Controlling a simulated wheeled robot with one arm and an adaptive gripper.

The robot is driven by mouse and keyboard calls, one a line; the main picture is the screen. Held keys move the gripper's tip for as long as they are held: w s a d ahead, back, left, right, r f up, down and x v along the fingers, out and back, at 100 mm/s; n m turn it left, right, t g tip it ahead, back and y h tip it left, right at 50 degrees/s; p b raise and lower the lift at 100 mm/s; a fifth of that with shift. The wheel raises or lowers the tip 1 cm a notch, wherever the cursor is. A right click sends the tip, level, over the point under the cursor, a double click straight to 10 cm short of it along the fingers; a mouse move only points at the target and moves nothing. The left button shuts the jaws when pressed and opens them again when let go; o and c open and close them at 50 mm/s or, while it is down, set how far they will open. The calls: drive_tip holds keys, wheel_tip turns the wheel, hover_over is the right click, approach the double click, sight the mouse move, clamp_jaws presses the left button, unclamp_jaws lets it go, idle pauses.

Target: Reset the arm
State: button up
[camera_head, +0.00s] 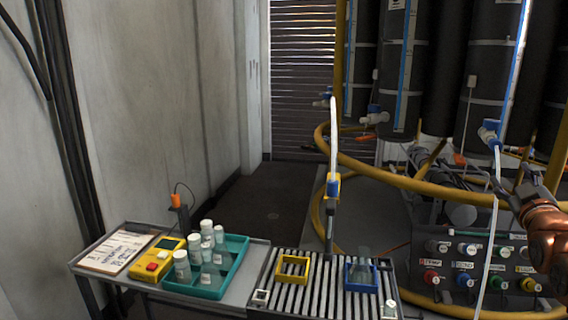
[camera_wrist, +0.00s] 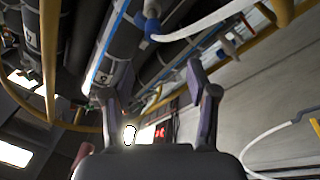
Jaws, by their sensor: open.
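My gripper (camera_wrist: 148,78) is in the wrist view, with its two dark fingers apart and nothing between them. Beyond it are dark cylinders, a white hose and a yellow rail, seen at a slant. In the head view my copper-coloured arm (camera_head: 545,235) enters at the right edge, in front of the cylinders and the connector panel. The arm is raised and well to the right of the bench.
A bench on the left holds a clipboard (camera_head: 117,250), a yellow meter (camera_head: 157,262) and a teal tray (camera_head: 236,258) of white-capped bottles. A slatted rack (camera_head: 321,296) carries a yellow frame (camera_head: 292,269) and a blue holder (camera_head: 361,282) with a clear vessel. Yellow rails and hoses crowd the right.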

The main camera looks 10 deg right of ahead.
drive_tip(key=w+a+f+g+y+p, duration=0.1)
drive_tip(key=w+a+g+y+p, duration=0.25)
drive_tip(key=a+p, duration=0.5)
drive_tip(key=s+a+f+m+g+y+p, duration=0.1)
drive_tip(key=s+a+g+p, duration=0.15)
drive_tip(key=a, duration=0.35)
drive_tip(key=s+a+f+m+g+y+p, duration=0.1)
drive_tip(key=s+a+f+g+p, duration=0.2)
drive_tip(key=a, duration=0.4)
drive_tip(key=s+a+r+g+p, duration=0.2)
drive_tip(key=s+a, duration=0.4)
drive_tip(key=s, duration=0.3)
drive_tip(key=s+a+r+g+y+p, duration=0.1)
drive_tip(key=s+a+r+g+p, duration=0.1)
drive_tip(key=s+a+g+p, duration=0.3)
drive_tip(key=s+a+r+m+g+y+p, duration=0.1)
drive_tip(key=s+a+r+g+p, duration=0.2)
drive_tip(key=s+a+p, duration=0.4)
drive_tip(key=s+g, duration=0.1)
drive_tip(key=s, duration=0.5)
drive_tip(key=shift+s, duration=0.2)
